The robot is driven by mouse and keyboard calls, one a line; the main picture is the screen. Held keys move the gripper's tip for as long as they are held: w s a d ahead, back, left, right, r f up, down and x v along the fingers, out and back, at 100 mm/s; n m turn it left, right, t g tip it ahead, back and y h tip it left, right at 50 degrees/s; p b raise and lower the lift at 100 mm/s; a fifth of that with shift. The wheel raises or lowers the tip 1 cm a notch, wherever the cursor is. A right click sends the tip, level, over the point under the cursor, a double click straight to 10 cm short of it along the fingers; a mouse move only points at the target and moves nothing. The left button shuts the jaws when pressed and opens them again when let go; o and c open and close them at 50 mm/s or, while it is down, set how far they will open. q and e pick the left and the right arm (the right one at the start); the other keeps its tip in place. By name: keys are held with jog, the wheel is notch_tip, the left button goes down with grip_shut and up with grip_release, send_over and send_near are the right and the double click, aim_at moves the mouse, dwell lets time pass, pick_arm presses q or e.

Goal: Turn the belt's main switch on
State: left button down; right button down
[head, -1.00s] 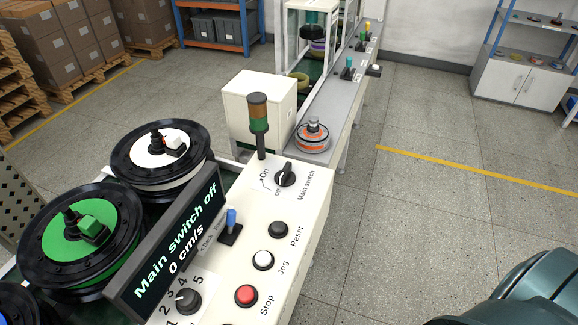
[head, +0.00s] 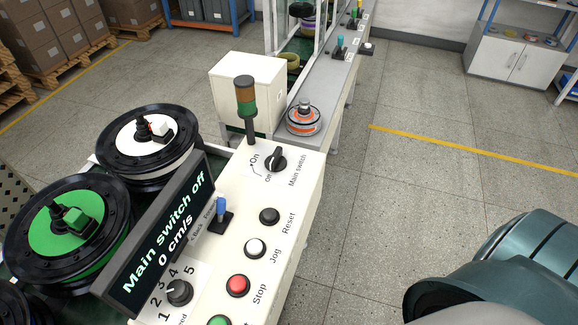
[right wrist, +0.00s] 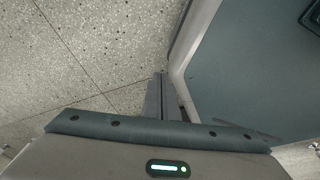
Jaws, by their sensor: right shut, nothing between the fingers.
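The main switch (head: 276,160) is a black rotary knob at the far end of the cream control panel (head: 300,185), with On and Off marks beside it. The display (head: 160,240) reads "Main switch off" and "0 cm/s". In the right wrist view, my right gripper (right wrist: 161,90) is shut and empty, with floor and a blue-grey surface beyond it. The switch does not show in that view. In the head view only part of my right arm shows at lower right, well apart from the panel; its fingers are hidden. My left gripper is in neither view.
The panel also carries a blue lever (head: 221,209), a reset button (head: 269,216), a jog button (head: 255,247), a stop button (head: 238,285) and a speed knob (head: 179,292). A signal lamp (head: 246,98) stands beside the switch. Floor right of the panel is clear.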

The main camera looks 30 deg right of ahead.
jog(key=w+d+r+t, duration=0.2)
jog(key=w+d+r, duration=0.3)
jog(key=w+d, duration=0.25)
jog(key=w+d+r+t, duration=0.3)
jog(key=w+d+r, duration=0.25)
jog(key=w, duration=0.25)
jog(key=w+d+r+n+t+y, duration=0.1)
jog(key=w+d+r+t, duration=0.35)
jog(key=w+r, duration=0.8)
jog(key=w+d+r+n+y, duration=0.15)
jog(key=w+r, duration=0.35)
jog(key=r, duration=0.5)
jog(key=w+a+r+n+t+y, duration=0.1)
jog(key=a+r+y, duration=0.4)
jog(key=r, duration=1)
jog(key=w+a+r+n+t+y+p, duration=0.1)
jog(key=a+r+y, duration=0.3)
jog(key=r, duration=1)
jog(key=shift+w+a+r+n+y, duration=0.15)
jog(key=shift+a+r+n+y, duration=0.2)
jog(key=shift+a+n, duration=0.35)
jog(key=shift+w, duration=0.1)
